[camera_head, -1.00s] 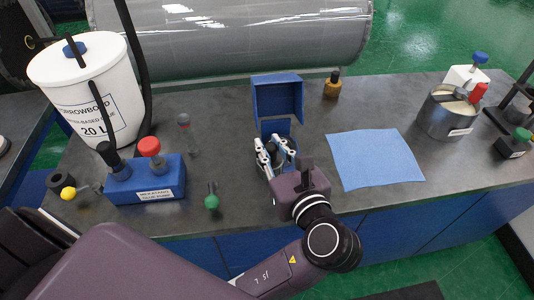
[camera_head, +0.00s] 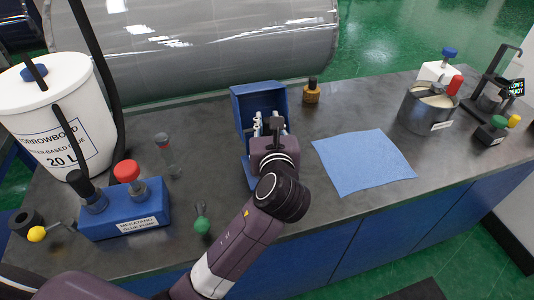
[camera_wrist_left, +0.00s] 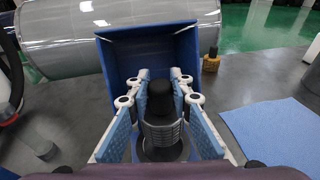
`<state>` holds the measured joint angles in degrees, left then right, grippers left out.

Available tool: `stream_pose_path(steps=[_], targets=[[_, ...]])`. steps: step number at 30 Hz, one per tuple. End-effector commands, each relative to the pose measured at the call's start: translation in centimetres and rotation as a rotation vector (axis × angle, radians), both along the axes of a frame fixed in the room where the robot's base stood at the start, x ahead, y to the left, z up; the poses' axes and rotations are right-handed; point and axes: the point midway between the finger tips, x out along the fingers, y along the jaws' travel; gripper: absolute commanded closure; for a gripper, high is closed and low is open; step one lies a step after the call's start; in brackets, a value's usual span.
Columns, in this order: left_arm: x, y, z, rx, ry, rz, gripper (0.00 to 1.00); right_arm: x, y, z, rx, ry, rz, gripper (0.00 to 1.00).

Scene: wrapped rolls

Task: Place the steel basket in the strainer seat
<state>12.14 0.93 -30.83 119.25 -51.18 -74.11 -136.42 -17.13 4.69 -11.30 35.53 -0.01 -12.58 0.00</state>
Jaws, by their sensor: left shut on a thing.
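The steel basket (camera_wrist_left: 162,135), a grey mesh cup with a black knob on top, is between the blue pads of my left gripper (camera_wrist_left: 164,120) in the left wrist view. The gripper is shut on it. A dark round base shows just below the basket; I cannot tell whether they touch. In the head view my left gripper (camera_head: 268,126) is at the open front of a blue box (camera_head: 258,92), and my wrist hides the basket. The box's back and side walls (camera_wrist_left: 150,50) stand behind the basket in the wrist view. I cannot clearly identify the strainer seat.
A blue pump block (camera_head: 125,210), a white bucket (camera_head: 55,120) and a green-tipped tool (camera_head: 202,222) are on the left. A blue cloth (camera_head: 362,162) lies right of my arm. A steel pot (camera_head: 425,110) stands further right. A brass-coloured bottle (camera_head: 311,94) stands behind.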

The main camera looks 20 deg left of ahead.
Motion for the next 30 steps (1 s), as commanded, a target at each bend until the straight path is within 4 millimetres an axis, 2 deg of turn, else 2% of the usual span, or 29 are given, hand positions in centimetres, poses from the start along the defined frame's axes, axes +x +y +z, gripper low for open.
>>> stream_pose_path(steps=[1,6,12,15,27,28,30], targets=[[0.0,0.1,-1.0,0.002,0.003,0.001,1.00,0.0,0.3,-0.2,0.004,0.000,-0.001,0.60],[0.0,0.0,-2.6,0.002,0.001,0.002,1.00,0.0,1.0,-0.4,0.011,0.000,0.000,0.60],[-0.1,0.0,-5.9,0.003,0.002,0.002,1.00,0.0,0.9,-0.9,0.011,0.000,0.001,0.60],[-0.1,0.0,-6.9,0.003,0.000,0.002,1.00,0.0,0.7,-1.1,0.008,0.001,0.002,0.60],[-0.1,0.0,-7.3,0.002,0.000,0.002,1.00,-0.1,0.1,-0.9,0.000,0.001,0.003,0.60],[-0.1,0.0,-7.4,0.001,0.001,0.002,0.78,-0.1,0.1,-0.9,0.000,0.001,0.003,0.60],[-0.1,0.0,-7.4,0.000,0.000,0.002,0.70,-0.1,0.1,-1.0,0.000,0.001,0.003,0.60]])
